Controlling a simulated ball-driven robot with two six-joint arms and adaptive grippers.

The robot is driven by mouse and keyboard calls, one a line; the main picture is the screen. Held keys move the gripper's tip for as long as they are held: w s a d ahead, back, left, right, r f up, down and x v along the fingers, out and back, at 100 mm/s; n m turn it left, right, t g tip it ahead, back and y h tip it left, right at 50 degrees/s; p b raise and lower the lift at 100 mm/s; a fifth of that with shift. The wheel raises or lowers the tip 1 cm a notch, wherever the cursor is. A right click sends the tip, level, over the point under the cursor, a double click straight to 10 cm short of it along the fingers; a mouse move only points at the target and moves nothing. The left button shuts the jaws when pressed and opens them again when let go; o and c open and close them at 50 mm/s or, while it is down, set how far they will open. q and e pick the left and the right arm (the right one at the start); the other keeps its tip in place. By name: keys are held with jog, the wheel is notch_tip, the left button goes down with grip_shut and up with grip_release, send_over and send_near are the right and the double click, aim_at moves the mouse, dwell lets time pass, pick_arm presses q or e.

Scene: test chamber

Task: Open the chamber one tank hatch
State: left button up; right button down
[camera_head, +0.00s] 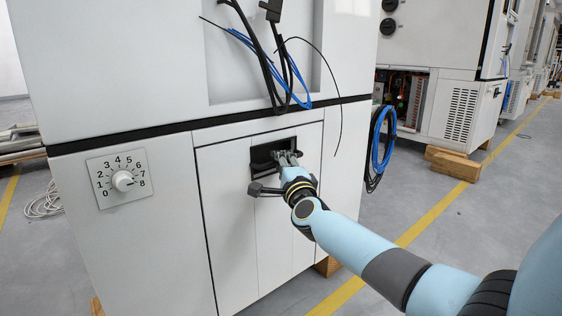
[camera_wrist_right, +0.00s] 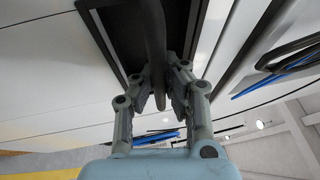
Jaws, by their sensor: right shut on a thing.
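The tank hatch (camera_head: 228,225) is a white panel low on the front of the white chamber (camera_head: 120,70). It sits flush in its frame and looks closed. A dark recess (camera_head: 262,152) with a black handle is at its upper right. My right gripper (camera_head: 287,157) reaches into this recess. In the right wrist view its two fingers (camera_wrist_right: 162,85) are shut on the dark handle (camera_wrist_right: 153,35), which runs between them. In the head view the gripper and wrist hide part of the handle. My left gripper is not in view.
A dial (camera_head: 123,181) numbered 0 to 8 is left of the hatch. Black and blue cables (camera_head: 280,70) hang above it, and a cable coil (camera_head: 378,150) hangs at the chamber's right side. Open grey floor (camera_head: 450,240) lies to the right.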

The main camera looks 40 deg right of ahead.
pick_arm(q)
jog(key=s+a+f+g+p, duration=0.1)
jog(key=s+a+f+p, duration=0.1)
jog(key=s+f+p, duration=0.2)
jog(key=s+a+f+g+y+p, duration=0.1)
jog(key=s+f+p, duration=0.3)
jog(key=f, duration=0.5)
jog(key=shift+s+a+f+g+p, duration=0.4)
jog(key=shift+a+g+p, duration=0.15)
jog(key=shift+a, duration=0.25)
pick_arm(e)
jog(key=s+d, duration=0.2)
jog(key=s, duration=3.3)
jog(key=shift+s+d+f, duration=0.2)
jog(key=shift+s+d, duration=0.15)
jog(key=c, duration=1.4)
grip_release()
jog(key=shift+w, duration=0.1)
jog(key=shift+o, duration=0.2)
jog(key=shift+r, duration=0.1)
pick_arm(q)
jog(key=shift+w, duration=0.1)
